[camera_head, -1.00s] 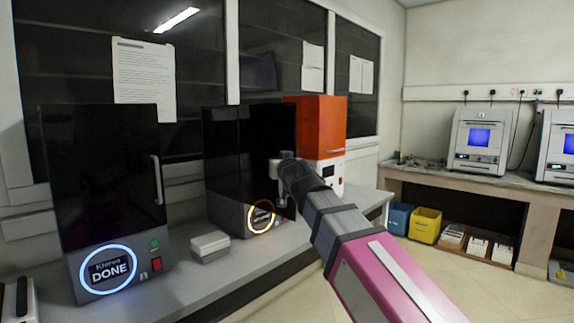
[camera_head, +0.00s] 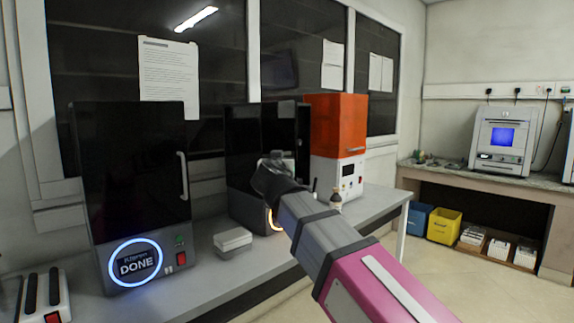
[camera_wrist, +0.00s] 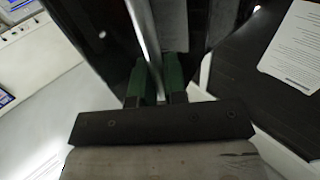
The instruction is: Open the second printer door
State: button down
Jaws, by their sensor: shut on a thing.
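The second printer (camera_head: 242,150) is the middle black machine on the bench, with an orange ring light at its base partly hidden behind my arm. My gripper (camera_head: 270,168) is in front of its dark door. In the wrist view, my gripper's green fingers (camera_wrist: 158,82) are shut on the metal door handle (camera_wrist: 149,40), one on each side of the bar. The door seems swung out a little, but dark surfaces and my arm hide how far.
Left of it stands the first black printer (camera_head: 130,170) with a blue "DONE" ring and its door shut. A small light box (camera_head: 233,240) lies between them on the bench. An orange-topped machine (camera_head: 337,125) and a small bottle (camera_head: 336,198) are to the right.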

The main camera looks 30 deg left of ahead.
jog(key=shift+s+a, duration=0.25)
jog(key=shift+a, duration=0.05)
jog(key=shift+h, duration=0.3)
jog(key=c, duration=1.2)
grip_release()
jog(key=v, duration=1)
jog(key=shift+s+d+f, duration=0.15)
jog(key=shift+s+d, duration=0.05)
jog(key=shift+s, duration=0.15)
